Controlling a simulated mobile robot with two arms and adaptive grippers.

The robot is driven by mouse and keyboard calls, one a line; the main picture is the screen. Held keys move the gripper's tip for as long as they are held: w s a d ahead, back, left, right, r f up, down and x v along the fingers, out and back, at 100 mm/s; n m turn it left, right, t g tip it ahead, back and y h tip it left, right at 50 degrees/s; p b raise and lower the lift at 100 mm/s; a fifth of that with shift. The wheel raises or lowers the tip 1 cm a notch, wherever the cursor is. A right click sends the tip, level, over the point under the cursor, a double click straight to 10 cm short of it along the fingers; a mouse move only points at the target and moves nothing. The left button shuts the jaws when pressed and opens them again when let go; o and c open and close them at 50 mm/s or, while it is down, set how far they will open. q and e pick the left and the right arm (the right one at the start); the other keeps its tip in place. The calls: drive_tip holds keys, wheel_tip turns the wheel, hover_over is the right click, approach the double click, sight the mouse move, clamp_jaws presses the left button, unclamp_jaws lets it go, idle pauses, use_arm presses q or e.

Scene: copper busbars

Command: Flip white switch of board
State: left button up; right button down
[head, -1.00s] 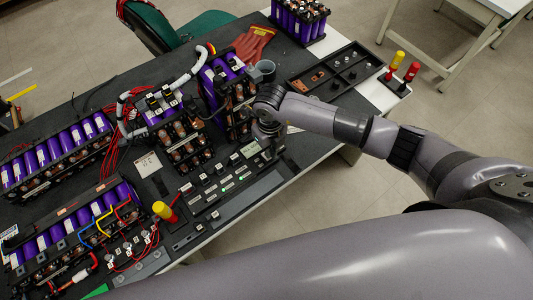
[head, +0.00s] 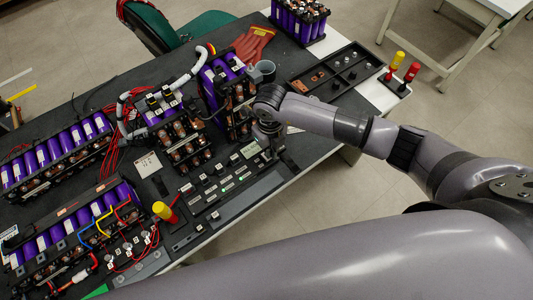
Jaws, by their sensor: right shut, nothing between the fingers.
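The board (head: 245,200) is a dark panel with rows of small switches and labels along the table's front edge. Several small white or pale switches (head: 204,180) show on it, too small to tell their positions. My right gripper (head: 272,150) points down over the board's far right end, shut and empty. Its fingertips are small and partly hidden by the wrist, so I cannot tell whether they touch the board. My left gripper is not in view.
Purple battery packs with copper busbars (head: 228,90) stand close behind the board. A black parts tray (head: 336,72) lies at the right. A yellow-handled tool (head: 163,210) stands left of the board. Red gloves (head: 252,43) lie at the back.

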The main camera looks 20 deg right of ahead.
drive_tip(key=shift+f+b, duration=1.05)
drive_tip(key=shift+f, duration=0.25)
drive_tip(key=shift+r, duration=0.2)
wheel_tip(320, 180, up, 7)
drive_tip(key=p, duration=0.5)
drive_tip(key=shift+f, duration=0.1)
